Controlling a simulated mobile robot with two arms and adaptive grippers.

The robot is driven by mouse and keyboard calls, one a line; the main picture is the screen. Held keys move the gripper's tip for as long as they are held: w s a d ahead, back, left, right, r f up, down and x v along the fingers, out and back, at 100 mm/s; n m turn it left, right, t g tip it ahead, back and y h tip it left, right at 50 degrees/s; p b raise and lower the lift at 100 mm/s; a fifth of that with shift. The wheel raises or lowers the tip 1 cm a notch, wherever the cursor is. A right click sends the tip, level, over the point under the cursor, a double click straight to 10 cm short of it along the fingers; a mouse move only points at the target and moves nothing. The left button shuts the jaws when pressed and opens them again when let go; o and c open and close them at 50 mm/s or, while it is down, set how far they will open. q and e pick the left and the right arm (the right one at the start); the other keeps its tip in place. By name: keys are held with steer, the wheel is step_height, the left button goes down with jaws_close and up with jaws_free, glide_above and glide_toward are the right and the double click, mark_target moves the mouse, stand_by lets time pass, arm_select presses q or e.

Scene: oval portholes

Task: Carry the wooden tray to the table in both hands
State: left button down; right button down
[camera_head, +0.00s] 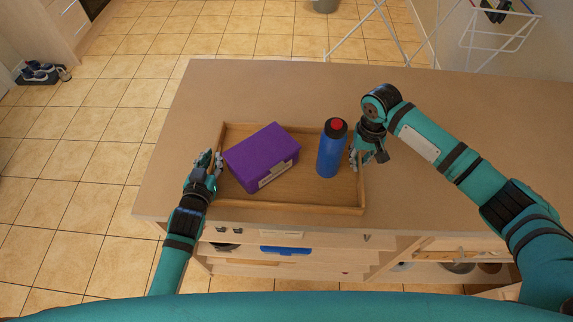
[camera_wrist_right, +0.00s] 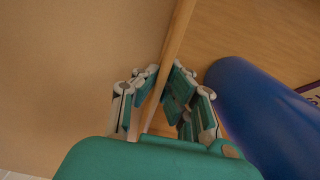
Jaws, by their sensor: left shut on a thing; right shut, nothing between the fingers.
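The wooden tray (camera_head: 310,194) lies on the counter, holding a purple box (camera_head: 262,157) and an upright blue bottle with a red cap (camera_head: 331,150). My left gripper (camera_head: 212,164) is shut on the tray's left wall. My right gripper (camera_head: 357,157) is at the tray's right wall, close beside the bottle. It is shut with nothing held. In the right wrist view its fingers (camera_wrist_right: 160,92) appear on either side of the tray's rim (camera_wrist_right: 180,35), with the blue bottle (camera_wrist_right: 255,110) to the right. The fingertips' exact contact with the rim is unclear.
The brown countertop (camera_head: 450,100) is bare behind and right of the tray. Open drawers and shelves (camera_head: 290,262) lie below its front edge. A white drying rack (camera_head: 500,40) stands behind it at right. Tiled floor (camera_head: 80,150) is open at left, with shoes (camera_head: 38,73) farther back.

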stand_by(0.5)
